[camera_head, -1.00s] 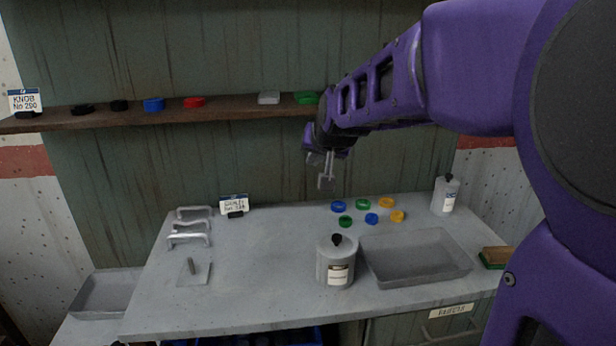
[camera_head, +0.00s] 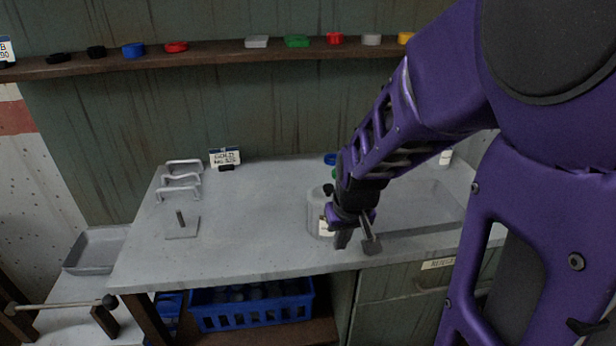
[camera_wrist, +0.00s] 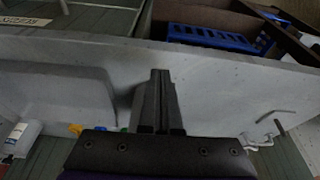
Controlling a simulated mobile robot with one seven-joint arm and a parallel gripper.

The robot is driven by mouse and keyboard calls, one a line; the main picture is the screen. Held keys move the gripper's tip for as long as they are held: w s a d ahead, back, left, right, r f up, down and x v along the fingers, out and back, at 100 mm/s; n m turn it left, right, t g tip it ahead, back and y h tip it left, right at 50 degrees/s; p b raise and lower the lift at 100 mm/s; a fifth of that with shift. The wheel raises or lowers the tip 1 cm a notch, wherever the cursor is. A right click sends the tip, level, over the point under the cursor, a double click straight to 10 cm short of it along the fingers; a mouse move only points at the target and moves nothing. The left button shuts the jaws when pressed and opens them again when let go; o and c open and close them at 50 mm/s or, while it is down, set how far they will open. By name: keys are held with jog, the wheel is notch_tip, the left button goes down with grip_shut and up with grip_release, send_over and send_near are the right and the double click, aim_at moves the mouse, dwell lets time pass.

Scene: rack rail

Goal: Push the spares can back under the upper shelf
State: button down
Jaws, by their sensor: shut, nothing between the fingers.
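A grey can (camera_head: 315,212) with a black lid knob and a white label stands upright on the grey worktop (camera_head: 255,225), left of a shallow tray; its label is too blurred to read. My gripper (camera_head: 357,243) is low in front of the can's right side and hides part of it. I cannot tell whether they touch. In the wrist view my gripper (camera_wrist: 160,72) has its fingers together with nothing between them, pointing toward the worktop's front edge. The upper shelf (camera_head: 215,58) runs along the back wall above the worktop.
The shallow grey tray (camera_head: 430,212) lies right of the can, partly behind my arm. A second labelled container (camera_wrist: 22,138) stands beyond it. Metal handles (camera_head: 180,180), a plate with a pin (camera_head: 182,230) and a sign (camera_head: 225,157) are at left. The worktop's middle left is clear.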

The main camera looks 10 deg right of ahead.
aim_at(337, 258)
jog(key=b+x, duration=0.3)
jog(key=x, duration=0.2)
jog(key=shift+s+f, duration=0.1)
jog(key=w, duration=0.1)
jog(key=w+r+p, duration=0.1)
jog(key=shift+w, duration=1)
jog(key=shift+w, duration=0.1)
